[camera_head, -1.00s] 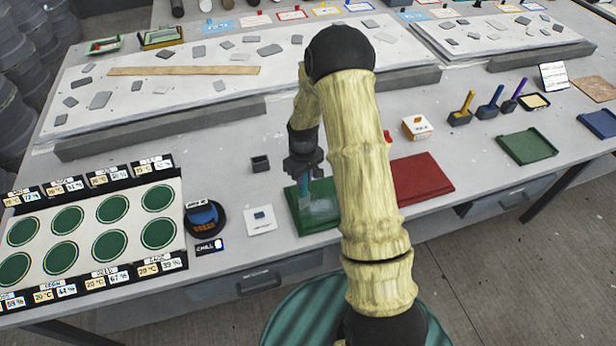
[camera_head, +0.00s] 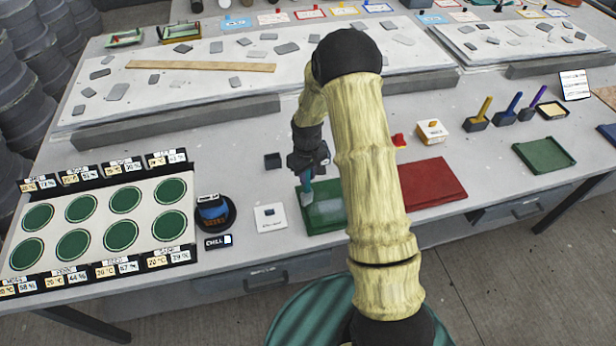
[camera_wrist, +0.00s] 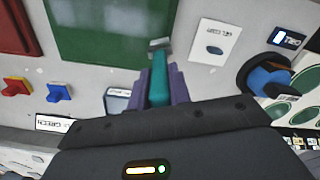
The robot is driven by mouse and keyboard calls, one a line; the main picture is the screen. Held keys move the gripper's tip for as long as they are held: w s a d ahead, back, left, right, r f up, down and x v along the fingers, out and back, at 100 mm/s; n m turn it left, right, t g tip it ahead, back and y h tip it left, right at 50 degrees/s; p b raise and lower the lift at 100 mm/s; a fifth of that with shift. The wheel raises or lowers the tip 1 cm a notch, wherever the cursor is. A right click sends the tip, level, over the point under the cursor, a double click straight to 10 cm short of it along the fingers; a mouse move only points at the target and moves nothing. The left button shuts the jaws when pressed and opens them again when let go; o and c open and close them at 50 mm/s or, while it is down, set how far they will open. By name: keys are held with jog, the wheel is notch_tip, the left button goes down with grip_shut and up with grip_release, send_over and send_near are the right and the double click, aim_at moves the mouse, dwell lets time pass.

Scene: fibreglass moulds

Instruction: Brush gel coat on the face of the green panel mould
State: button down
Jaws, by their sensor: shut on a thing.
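The green panel mould (camera_head: 328,216) lies flat on the bench, partly behind my arm. A slightly paler green area shows on its face; I cannot tell whether it is coating or sheen. My gripper (camera_head: 307,172) is shut on a brush with a teal handle (camera_wrist: 158,82), and the purple gripper fingers (camera_wrist: 158,90) flank that handle. The pale brush head (camera_wrist: 158,43) is at one side edge of the green panel mould (camera_wrist: 105,32) in the wrist view. In the head view it is at the panel's left side. Whether the bristles touch is unclear.
A red panel (camera_head: 432,184) lies just right of the green one. A white card (camera_head: 270,217), a small dark block (camera_head: 272,161) and a round dark device (camera_head: 214,212) stand to the left. Several brushes in holders (camera_head: 507,110) stand at the right.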

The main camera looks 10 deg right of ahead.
jog(key=shift+d, duration=1.85)
jog(key=shift+s+d+f, duration=0.1)
jog(key=shift+d, duration=1.85)
jog(key=shift+d+p, duration=0.35)
jog(key=shift+d, duration=1.5)
jog(key=shift+d, duration=1.85)
